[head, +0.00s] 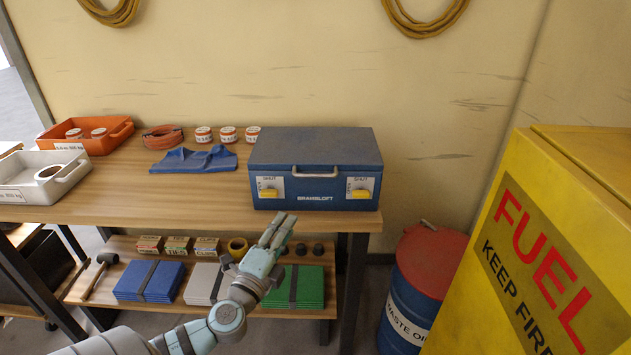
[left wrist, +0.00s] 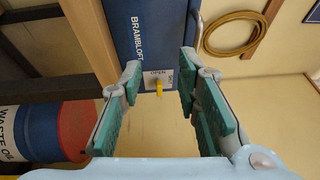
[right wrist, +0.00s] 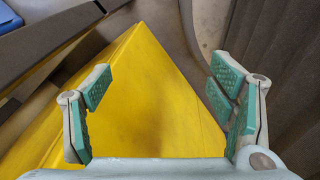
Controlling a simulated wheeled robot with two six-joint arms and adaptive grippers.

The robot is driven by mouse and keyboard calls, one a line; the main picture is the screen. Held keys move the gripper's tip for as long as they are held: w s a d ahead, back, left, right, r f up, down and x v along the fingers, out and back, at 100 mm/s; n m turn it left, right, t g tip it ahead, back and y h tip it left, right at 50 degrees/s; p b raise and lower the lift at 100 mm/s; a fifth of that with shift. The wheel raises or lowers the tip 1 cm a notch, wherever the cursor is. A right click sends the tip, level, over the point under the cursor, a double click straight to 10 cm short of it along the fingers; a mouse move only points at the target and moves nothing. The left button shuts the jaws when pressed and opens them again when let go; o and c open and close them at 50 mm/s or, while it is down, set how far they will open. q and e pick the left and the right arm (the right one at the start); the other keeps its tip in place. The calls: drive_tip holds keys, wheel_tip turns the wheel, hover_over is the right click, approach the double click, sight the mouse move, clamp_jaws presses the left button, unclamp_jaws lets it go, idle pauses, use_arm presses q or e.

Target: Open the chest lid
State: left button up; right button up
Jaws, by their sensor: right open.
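The blue chest (head: 315,172) stands at the right end of the workbench with its lid down. A metal handle (head: 316,172) runs along its front. Its front has a left yellow latch (head: 269,193) and a right yellow latch (head: 360,194), each on a white plate. My left gripper (head: 279,226) is in front of and below the chest, apart from it. In the left wrist view that gripper (left wrist: 158,90) is open and empty, with the right latch beyond its fingers. My right gripper (right wrist: 165,85) is open and empty over the yellow fuel cabinet (right wrist: 135,100); the head view does not show it.
The workbench (head: 190,195) also holds a blue cloth (head: 193,159), several small tins, an orange tray (head: 118,138) and a white tray (head: 70,183). A shelf below holds coloured stacks. A waste oil drum (head: 408,305) and the fuel cabinet (head: 560,250) stand at the right.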

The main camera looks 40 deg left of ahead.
use_arm(q)
drive_tip(key=m+t, duration=0.1)
drive_tip(key=t, duration=0.1)
approach(315, 176)
drive_tip(key=shift+g+h, duration=0.3)
drive_tip(key=p+x, duration=0.2)
drive_tip(key=x, duration=0.8)
drive_tip(key=shift+w+a+r, duration=0.1)
drive_tip(key=shift+a+r, duration=0.05)
drive_tip(key=shift+a, duration=0.1)
use_arm(e)
drive_tip(key=shift+s+r, duration=0.3)
drive_tip(key=shift+r, duration=0.3)
drive_tip(key=shift+s+r, duration=0.25)
drive_tip(key=shift+r, duration=0.35)
use_arm(q)
drive_tip(key=shift+c, duration=0.2)
clamp_jaws()
